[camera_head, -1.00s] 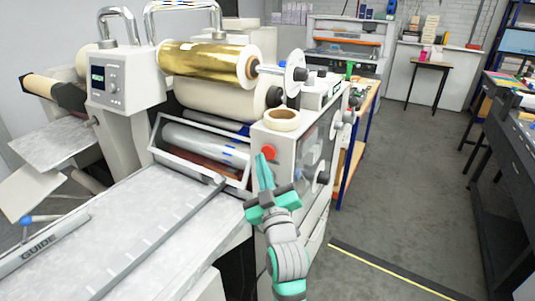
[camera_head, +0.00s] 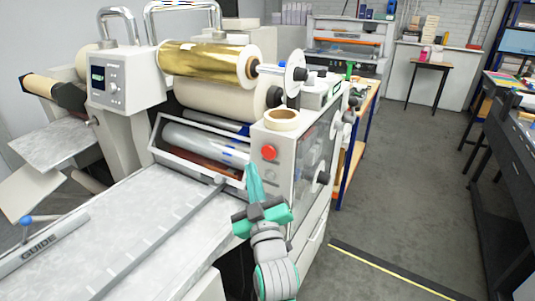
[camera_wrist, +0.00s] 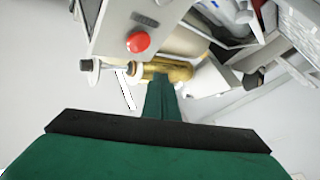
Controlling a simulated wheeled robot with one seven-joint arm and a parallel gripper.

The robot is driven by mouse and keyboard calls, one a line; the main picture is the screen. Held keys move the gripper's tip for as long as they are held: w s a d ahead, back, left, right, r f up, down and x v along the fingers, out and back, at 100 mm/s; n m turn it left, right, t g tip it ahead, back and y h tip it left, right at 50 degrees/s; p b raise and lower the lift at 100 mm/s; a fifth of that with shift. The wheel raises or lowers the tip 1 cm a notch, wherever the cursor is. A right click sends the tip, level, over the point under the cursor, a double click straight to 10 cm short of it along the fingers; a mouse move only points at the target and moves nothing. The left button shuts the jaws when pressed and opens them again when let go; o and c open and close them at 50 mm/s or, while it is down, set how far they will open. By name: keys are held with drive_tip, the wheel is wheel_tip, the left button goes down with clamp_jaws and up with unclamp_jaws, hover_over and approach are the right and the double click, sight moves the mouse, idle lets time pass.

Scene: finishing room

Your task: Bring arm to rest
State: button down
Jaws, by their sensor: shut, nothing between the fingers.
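My gripper (camera_head: 252,172) is in front of the laminating machine's white side housing (camera_head: 285,140) in the head view. Its teal fingers are together and hold nothing. They point up, a little below and left of the red button (camera_head: 269,152), apart from it in the picture. In the wrist view the shut fingers (camera_wrist: 162,85) show as a dark green wedge at the centre. The red button also shows in the wrist view (camera_wrist: 138,42), up and left of the fingertips.
The gold foil roll (camera_head: 205,60) sits on top of the machine. The feed table (camera_head: 130,225) with its guide lies left of my arm. A tape roll (camera_head: 282,116) rests on the housing. Grey floor (camera_head: 410,190) is open to the right. A dark workbench (camera_head: 505,150) stands at far right.

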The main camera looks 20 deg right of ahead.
idle(0.4)
drive_tip(key=s+a+f+m+g, duration=0.1)
drive_tip(key=s+a+f+m, duration=0.1)
drive_tip(key=s+a+f, duration=0.45)
drive_tip(key=s+a+f+m+g, duration=0.1)
drive_tip(key=s+f, duration=0.2)
drive_tip(key=f, duration=0.7)
drive_tip(key=s+a+f+m+g, duration=0.15)
drive_tip(key=s+a+f, duration=0.3)
drive_tip(key=f, duration=0.45)
drive_tip(key=s+a+f+y, duration=0.1)
drive_tip(key=s+a+f, duration=0.1)
drive_tip(key=s, duration=0.7)
drive_tip(key=s+a+f+g+y, duration=0.1)
drive_tip(key=s+a+f, duration=0.1)
drive_tip(key=s, duration=0.8)
drive_tip(key=s+a+f+g+y, duration=0.1)
drive_tip(key=s+f, duration=0.3)
drive_tip(key=s, duration=0.5)
drive_tip(key=shift+s+a+n, duration=0.25)
drive_tip(key=shift+a+n, duration=0.1)
drive_tip(key=shift+a, duration=0.2)
drive_tip(key=shift+f, duration=0.1)
